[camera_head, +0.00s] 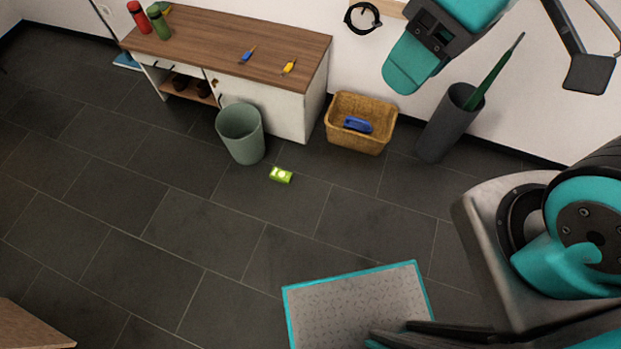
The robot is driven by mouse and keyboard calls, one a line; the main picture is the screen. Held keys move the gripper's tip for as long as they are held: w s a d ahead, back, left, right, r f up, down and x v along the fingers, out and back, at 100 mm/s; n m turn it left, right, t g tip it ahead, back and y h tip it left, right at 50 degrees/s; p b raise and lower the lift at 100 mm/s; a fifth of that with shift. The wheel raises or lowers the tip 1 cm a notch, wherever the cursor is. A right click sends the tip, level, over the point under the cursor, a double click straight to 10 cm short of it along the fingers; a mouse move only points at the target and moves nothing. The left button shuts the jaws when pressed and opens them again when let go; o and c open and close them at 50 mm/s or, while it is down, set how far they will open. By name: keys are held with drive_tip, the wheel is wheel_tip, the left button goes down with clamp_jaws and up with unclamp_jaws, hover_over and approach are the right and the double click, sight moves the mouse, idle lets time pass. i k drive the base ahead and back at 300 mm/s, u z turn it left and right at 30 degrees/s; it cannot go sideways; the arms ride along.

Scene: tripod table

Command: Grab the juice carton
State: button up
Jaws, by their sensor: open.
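The likely juice carton is a small bright green box (281,175) with a pale patch on its top. It lies on the dark tiled floor near the middle of the camera_head view, just right of and in front of a grey-green bin, and apart from it. Nothing touches or covers it. Teal and black parts of my arm show at the top right and right. I cannot make out my gripper's fingers in this view.
The bin (240,134) stands by a wood-topped cabinet (220,40). A wicker basket (360,140) holding a blue item (357,125) and a tall grey holder (445,125) stand along the wall. A brown surface (30,330) edges the lower left. Open floor surrounds the carton's front.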

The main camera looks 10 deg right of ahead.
sight(282, 176)
drive_tip(key=z, duration=0.75)
drive_tip(key=k, duration=1.05)
drive_tip(key=z, duration=0.7)
drive_tip(key=i, duration=1.3)
drive_tip(key=u, duration=0.8)
drive_tip(key=i, duration=1)
drive_tip(key=u, duration=1.5)
drive_tip(key=i, duration=0.55)
drive_tip(key=u, duration=0.5)
